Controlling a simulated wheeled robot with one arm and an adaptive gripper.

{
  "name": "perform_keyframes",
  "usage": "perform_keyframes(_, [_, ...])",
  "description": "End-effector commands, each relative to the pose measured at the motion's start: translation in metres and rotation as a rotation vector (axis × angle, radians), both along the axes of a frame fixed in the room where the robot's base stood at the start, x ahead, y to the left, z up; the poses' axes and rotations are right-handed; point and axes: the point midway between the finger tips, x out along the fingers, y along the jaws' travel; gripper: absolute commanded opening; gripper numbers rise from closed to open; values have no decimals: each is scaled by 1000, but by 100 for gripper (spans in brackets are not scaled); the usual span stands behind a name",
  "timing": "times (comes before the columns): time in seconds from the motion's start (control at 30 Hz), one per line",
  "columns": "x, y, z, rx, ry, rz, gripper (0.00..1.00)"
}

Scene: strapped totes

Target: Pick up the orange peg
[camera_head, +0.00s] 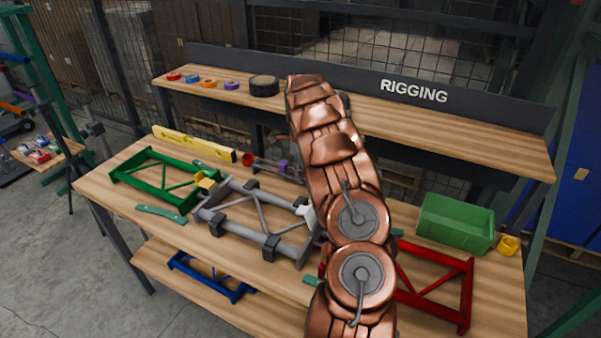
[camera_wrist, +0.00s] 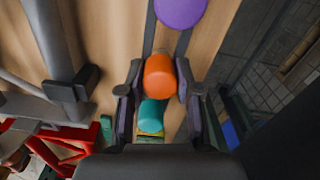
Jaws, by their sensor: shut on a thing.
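In the wrist view, the orange peg (camera_wrist: 160,76) is a rounded orange cylinder between the two dark fingers of my gripper (camera_wrist: 159,91). The fingers are shut on it, one on each side. I cannot tell whether it is clear of its rack. A teal peg (camera_wrist: 151,116) shows close to it, toward my palm, and a purple peg (camera_wrist: 180,10) is at the top edge. In the head view, my copper arm hides the gripper and the orange peg. The purple peg (camera_head: 283,166) shows there in a grey rack, with a red peg (camera_head: 248,159) to its left.
A grey frame (camera_head: 258,216) with dark straps lies left of my arm, beside a green frame (camera_head: 160,177). A red frame (camera_head: 465,292) and a green bin (camera_head: 455,222) are on the right. A shelf (camera_head: 400,112) with tape rolls runs behind.

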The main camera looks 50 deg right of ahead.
Motion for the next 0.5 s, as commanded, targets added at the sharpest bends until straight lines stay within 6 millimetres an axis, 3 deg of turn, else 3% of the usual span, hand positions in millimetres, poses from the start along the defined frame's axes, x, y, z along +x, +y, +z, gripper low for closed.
perform_keyframes(0.17, [2,0,16,-2,-3,1,0])
perform_keyframes(0.5, [2,0,77,-3,-5,1,0])
